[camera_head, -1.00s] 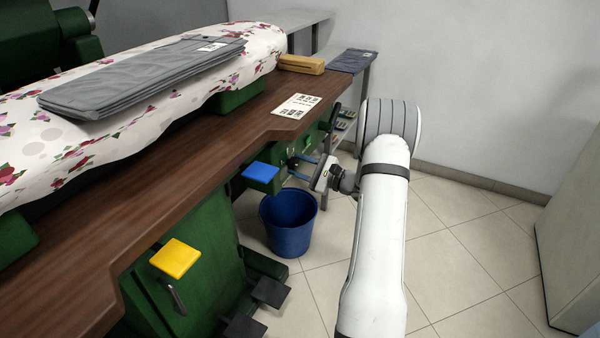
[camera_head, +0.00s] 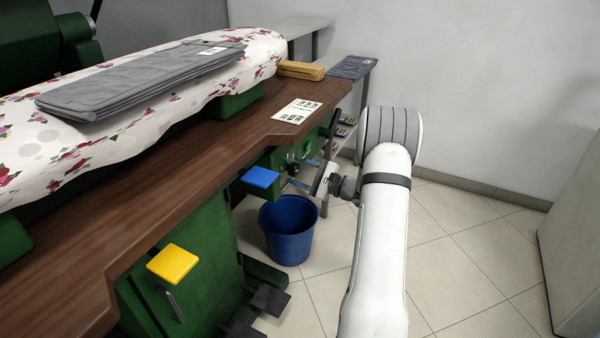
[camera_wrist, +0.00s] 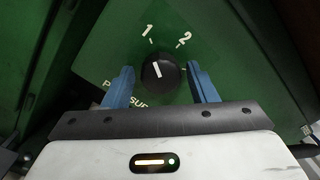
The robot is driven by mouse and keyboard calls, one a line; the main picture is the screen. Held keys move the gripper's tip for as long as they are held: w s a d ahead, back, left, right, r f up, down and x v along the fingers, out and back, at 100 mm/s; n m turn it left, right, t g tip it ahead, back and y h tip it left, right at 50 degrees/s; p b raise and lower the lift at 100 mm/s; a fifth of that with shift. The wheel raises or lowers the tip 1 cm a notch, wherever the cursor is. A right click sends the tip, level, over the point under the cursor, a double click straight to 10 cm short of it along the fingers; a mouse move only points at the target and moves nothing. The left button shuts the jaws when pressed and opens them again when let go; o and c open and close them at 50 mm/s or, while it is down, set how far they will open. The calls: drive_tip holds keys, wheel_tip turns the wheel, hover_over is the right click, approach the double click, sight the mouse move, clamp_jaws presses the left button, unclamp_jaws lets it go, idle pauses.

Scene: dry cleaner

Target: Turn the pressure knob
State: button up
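The pressure knob (camera_wrist: 159,72) is black and round with a white pointer line, on a green panel (camera_wrist: 220,45) marked 1 and 2. In the wrist view the pointer is tilted a little left of straight up, between the two numbers. The lettering below the knob is partly hidden by my gripper. My gripper (camera_wrist: 162,85) is open, with one blue finger on each side of the knob and a gap to it on both sides. In the head view the knob (camera_head: 292,168) is small and dark at the green panel, and my gripper (camera_head: 302,174) points at it.
A brown wooden tabletop (camera_head: 190,150) overhangs the panel. A blue bucket (camera_head: 288,232) stands on the floor below. A white card (camera_head: 297,110) lies on the tabletop. Tiled floor to the right is clear.

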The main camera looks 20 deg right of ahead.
drive_tip(key=shift+o, duration=0.6)
drive_tip(key=p+v, duration=0.2)
drive_tip(key=v, duration=0.5)
drive_tip(key=shift+s+d, duration=0.25)
drive_tip(key=shift+s, duration=0.1)
drive_tip(key=shift+f, duration=0.1)
